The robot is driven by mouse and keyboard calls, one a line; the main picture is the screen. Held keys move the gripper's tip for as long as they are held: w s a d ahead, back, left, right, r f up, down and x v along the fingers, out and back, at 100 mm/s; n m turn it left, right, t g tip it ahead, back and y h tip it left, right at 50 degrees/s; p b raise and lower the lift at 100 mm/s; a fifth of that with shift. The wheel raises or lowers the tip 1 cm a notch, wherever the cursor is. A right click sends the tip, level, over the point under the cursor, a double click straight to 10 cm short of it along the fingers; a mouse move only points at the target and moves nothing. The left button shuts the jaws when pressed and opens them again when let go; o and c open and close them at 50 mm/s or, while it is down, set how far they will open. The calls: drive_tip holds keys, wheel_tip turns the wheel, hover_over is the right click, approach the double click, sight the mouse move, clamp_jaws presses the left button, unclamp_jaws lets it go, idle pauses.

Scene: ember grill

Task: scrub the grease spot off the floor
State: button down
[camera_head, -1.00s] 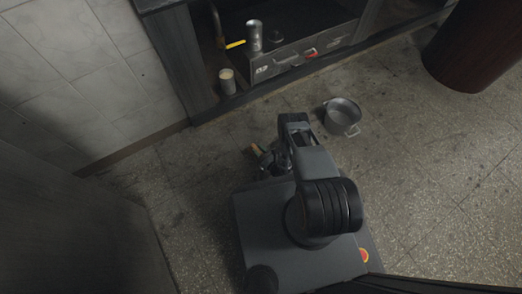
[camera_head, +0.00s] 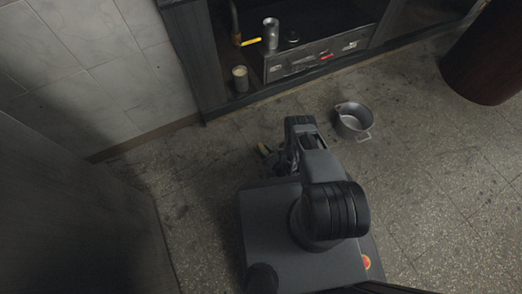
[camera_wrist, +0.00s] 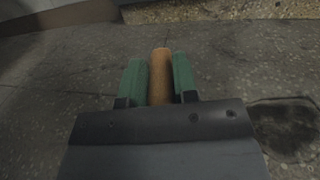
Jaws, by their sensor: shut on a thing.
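My gripper (camera_wrist: 161,82) is shut on a tan, rounded handle (camera_wrist: 161,75), held between its green fingers in the wrist view. What the handle belongs to is hidden below the gripper. In the head view my gripper (camera_head: 268,152) is low over the floor, just in front of my base and partly hidden by my arm. A dark, wet-looking grease spot (camera_wrist: 290,128) lies on the floor at the right of the wrist view, beside my gripper and apart from the handle. In the head view I cannot make the spot out clearly.
A metal pot (camera_head: 354,121) stands on the floor right of my arm. A stone grill unit with a metal drawer box (camera_head: 318,62) is ahead. A can (camera_head: 240,79) stands at its left and a dark round column (camera_head: 487,60) at the right. A dark panel (camera_head: 70,215) rises at left.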

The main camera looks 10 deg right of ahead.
drive_tip(key=shift+s+d+f, duration=0.1)
drive_tip(key=shift+d+f, duration=0.2)
drive_tip(key=shift+d, duration=0.6)
drive_tip(key=shift+s+d+f, duration=0.1)
drive_tip(key=shift+d+f, duration=0.15)
drive_tip(key=shift+d, duration=0.6)
drive_tip(key=shift+w+d, duration=0.3)
drive_tip(key=shift+d, duration=0.15)
drive_tip(key=shift+r, duration=0.1)
drive_tip(key=shift+w+r+p, duration=0.1)
drive_tip(key=shift+r+p, duration=0.45)
drive_tip(key=shift+r, duration=0.1)
drive_tip(key=shift+r+p, duration=1.7)
drive_tip(key=shift+r, duration=0.65)
drive_tip(key=shift+r, duration=0.1)
wheel_tip(320, 180, up, 3)
drive_tip(key=shift+f+p, duration=0.1)
drive_tip(key=shift+p, duration=1)
